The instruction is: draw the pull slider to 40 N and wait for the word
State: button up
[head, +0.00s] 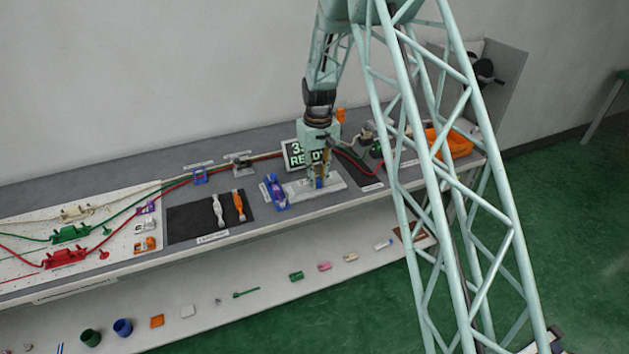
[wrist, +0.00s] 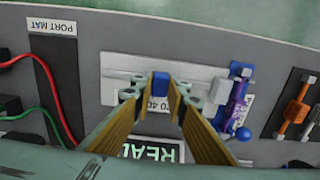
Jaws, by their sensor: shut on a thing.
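The pull slider shows as a blue block (wrist: 160,79) on a pale plate (wrist: 117,65) in the wrist view. Part of a label ending in "40" shows between my fingers. My gripper (wrist: 160,88) is shut on the blue block, one finger on each side. In the head view my gripper (head: 320,178) reaches down to the plate (head: 335,178), and the blue block (head: 320,184) shows at its tips. The display (head: 297,155) behind reads "READY" under a number starting with 3; my gripper covers part of it.
A blue and purple lever fixture (head: 276,191) stands just left of the plate. A black mat (head: 190,223) with a white and an orange lever lies further left. Green and red cables (head: 358,165) and an orange bin (head: 455,143) are to the right.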

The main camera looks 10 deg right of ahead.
jog(key=shift+w+d, duration=0.1)
jog(key=shift+d, duration=0.35)
jog(key=o, duration=0.7)
jog(key=shift+o, duration=0.2)
notch_tip(320, 180, up, 12)
dwell(0.4)
dwell(0.3)
